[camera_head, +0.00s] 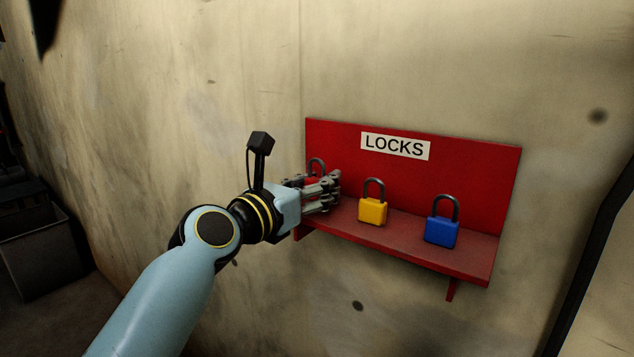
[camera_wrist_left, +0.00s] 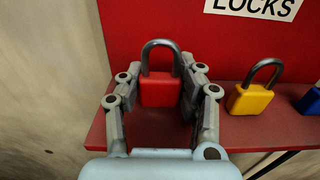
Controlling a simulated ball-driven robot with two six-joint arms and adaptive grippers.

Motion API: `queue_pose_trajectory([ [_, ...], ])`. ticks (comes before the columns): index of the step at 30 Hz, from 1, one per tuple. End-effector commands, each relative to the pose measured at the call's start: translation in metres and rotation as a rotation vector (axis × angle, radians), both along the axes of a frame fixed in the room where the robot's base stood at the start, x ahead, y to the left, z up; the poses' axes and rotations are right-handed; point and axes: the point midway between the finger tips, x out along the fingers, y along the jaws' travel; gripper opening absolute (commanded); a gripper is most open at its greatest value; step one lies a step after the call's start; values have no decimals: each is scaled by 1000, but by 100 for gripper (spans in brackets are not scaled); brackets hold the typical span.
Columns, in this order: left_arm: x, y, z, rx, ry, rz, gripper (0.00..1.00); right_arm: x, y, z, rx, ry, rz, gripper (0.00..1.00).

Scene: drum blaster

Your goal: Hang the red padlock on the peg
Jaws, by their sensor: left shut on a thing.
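The red padlock (camera_wrist_left: 160,91) has a dark shackle pointing up and stands upright at the left end of the red shelf. In the head view it shows only in part (camera_head: 311,182), behind the fingers. My left gripper (camera_head: 331,187) is shut on the red padlock's body, one finger on each side of it, as the left wrist view (camera_wrist_left: 161,92) shows. I cannot tell whether the padlock's base touches the shelf. No peg is in view. My right gripper is not in view.
The red shelf (camera_head: 470,262) has a backboard with a LOCKS label (camera_head: 395,146). A yellow padlock (camera_head: 372,211) and a blue padlock (camera_head: 441,232) stand on it to the right. A grey bin (camera_head: 38,250) is at far left. The wall left of the shelf is bare.

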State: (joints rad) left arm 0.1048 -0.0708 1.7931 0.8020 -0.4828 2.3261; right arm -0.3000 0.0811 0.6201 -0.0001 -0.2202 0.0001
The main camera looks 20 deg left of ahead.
Motion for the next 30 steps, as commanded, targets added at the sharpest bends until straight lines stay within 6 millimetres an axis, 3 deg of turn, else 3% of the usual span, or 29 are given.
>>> queue_pose_trajectory([
  [8,-10,4,2,3,2,1,9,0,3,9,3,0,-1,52],
  [30,-87,32,3,2,2,0,9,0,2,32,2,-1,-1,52],
])
